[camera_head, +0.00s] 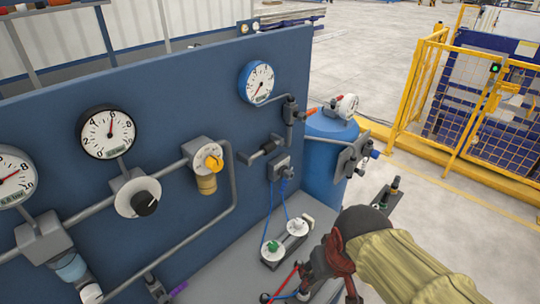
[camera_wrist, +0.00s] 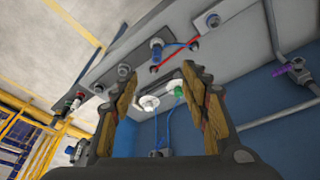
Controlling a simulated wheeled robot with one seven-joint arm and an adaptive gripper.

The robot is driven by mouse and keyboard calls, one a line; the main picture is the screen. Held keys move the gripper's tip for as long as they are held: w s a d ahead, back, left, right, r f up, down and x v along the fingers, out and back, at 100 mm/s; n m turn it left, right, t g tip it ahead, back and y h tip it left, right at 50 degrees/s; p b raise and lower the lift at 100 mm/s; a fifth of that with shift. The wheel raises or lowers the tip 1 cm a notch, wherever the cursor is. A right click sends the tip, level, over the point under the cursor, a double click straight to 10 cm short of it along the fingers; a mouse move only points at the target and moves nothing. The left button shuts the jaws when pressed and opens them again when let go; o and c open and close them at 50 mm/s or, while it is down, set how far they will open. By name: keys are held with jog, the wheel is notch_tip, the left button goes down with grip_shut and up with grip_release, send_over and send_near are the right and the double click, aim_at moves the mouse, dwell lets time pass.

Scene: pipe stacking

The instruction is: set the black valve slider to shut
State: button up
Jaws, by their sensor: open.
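A dark slider-like bar (camera_head: 262,150) is fixed to the blue panel, left of the red-handled valve (camera_head: 305,114). I cannot tell for sure that it is the black valve slider, nor its setting. My gripper (camera_head: 322,268) is low at the right, in front of the grey ledge and apart from that bar. In the wrist view my gripper (camera_wrist: 160,82) is open, with its two wood-coloured finger pads wide apart and nothing between them. Beyond the pads are a white disc (camera_wrist: 148,103) and a green knob (camera_wrist: 179,92).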

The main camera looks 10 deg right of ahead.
jog(key=w+d+f+m+t+b, duration=0.1)
jog(key=w+d+f+m+b, duration=0.15)
jog(key=w+f, duration=0.8)
jog(key=m+t+y, duration=0.3)
jog(key=m+t, duration=1.1)
jog(key=t, duration=0.2)
send_near(270, 152)
jog(key=w, duration=0.3)
jog(key=shift+m, duration=0.25)
jog(key=shift+r+b+x, duration=0.2)
jog(key=shift+b+x, duration=0.65)
jog(key=shift+x, duration=2.9)
jog(key=shift+a, duration=0.1)
jog(key=shift+c, duration=0.3)
jog(key=shift+s, duration=0.1)
jog(key=c, duration=1.1)
grip_shut()
